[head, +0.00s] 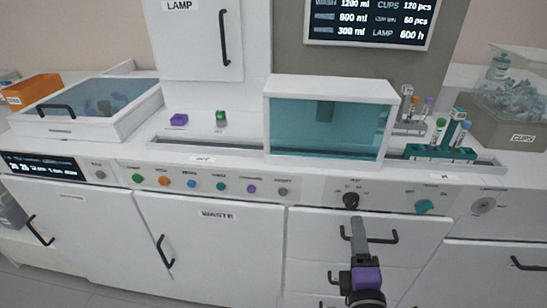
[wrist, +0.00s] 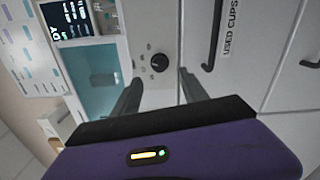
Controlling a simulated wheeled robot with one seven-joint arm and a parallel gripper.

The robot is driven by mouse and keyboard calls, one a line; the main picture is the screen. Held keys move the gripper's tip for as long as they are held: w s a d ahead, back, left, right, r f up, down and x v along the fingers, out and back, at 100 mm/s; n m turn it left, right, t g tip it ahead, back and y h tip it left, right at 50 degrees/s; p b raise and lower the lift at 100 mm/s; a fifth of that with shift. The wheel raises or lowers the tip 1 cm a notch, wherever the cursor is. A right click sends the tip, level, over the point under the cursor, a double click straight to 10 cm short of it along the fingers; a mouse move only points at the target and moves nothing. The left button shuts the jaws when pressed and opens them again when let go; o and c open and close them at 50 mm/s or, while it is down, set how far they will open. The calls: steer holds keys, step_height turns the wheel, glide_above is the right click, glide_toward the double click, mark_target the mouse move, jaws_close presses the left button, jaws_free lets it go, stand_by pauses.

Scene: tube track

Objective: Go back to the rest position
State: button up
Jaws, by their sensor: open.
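My gripper (head: 356,238) is in front of the drawer fronts of the white machine, below a black knob (head: 351,200) in the head view. In the wrist view my gripper (wrist: 160,88) has its two dark fingers spread apart with nothing between them. The black knob (wrist: 159,62) shows beyond the fingertips, apart from them. The purple gripper body fills the bottom of the wrist view.
A teal-windowed chamber (head: 326,128) sits on the track. A teal rack (head: 440,152) with tubes stands at the right. A purple block (head: 179,120) and a green-capped item (head: 221,118) are at the left. Black handles stick out from the doors and drawers.

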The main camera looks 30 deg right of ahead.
steer(key=s+a+r+m+t+y+p, duration=0.1)
steer(key=s+a+m+t+y+p, duration=0.3)
steer(key=a+y, duration=0.6)
steer(key=s+a+r+m+g+p, duration=0.1)
steer(key=s+a+r+m+p, duration=0.2)
steer(key=s, duration=0.5)
steer(key=s+a+r+m+g+y+p, duration=0.1)
steer(key=s+a+r+m+g+p, duration=0.1)
steer(key=s+m, duration=0.3)
steer(key=s+a, duration=0.1)
steer(key=s, duration=0.3)
steer(key=shift+s+a+r+p, duration=0.2)
steer(key=shift+a+r+p, duration=0.05)
steer(key=shift+r+p, duration=0.15)
steer(key=shift+c, duration=0.2)
